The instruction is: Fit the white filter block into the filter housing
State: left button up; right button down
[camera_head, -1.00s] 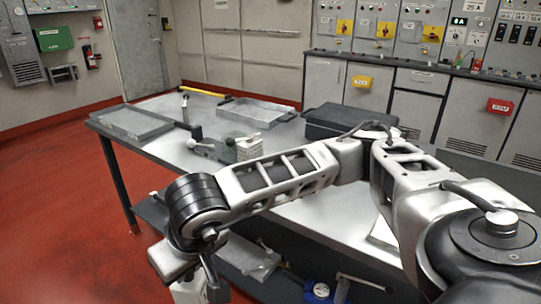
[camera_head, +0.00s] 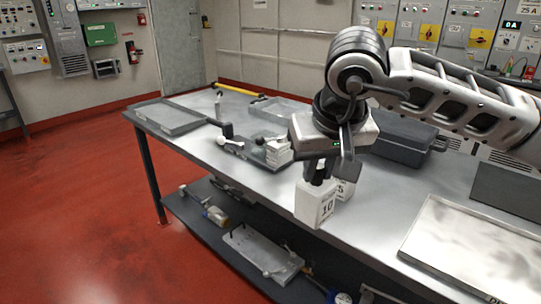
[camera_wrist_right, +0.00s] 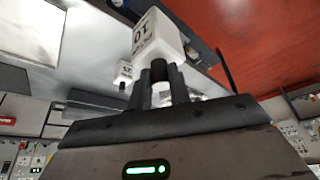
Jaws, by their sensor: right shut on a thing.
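My right gripper (camera_head: 318,176) points down in the head view, shut on the top of a white block (camera_head: 312,207) marked "10". In the right wrist view the gripper (camera_wrist_right: 160,80) is closed on the same white block (camera_wrist_right: 165,42). The block is in front of the table's near edge region; I cannot tell its height exactly. A second white block (camera_head: 346,187), its number partly hidden, stands just behind it. My left gripper is out of view.
A grey tray (camera_head: 170,117) and a clear shallow tray (camera_head: 281,109) lie at the far end of the table. A dark case (camera_head: 405,140) stands behind my arm. A pale tray (camera_head: 465,250) lies at right. The lower shelf holds a metal plate (camera_head: 262,254).

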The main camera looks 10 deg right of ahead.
aim_at(265, 154)
jog(key=i, duration=1.45)
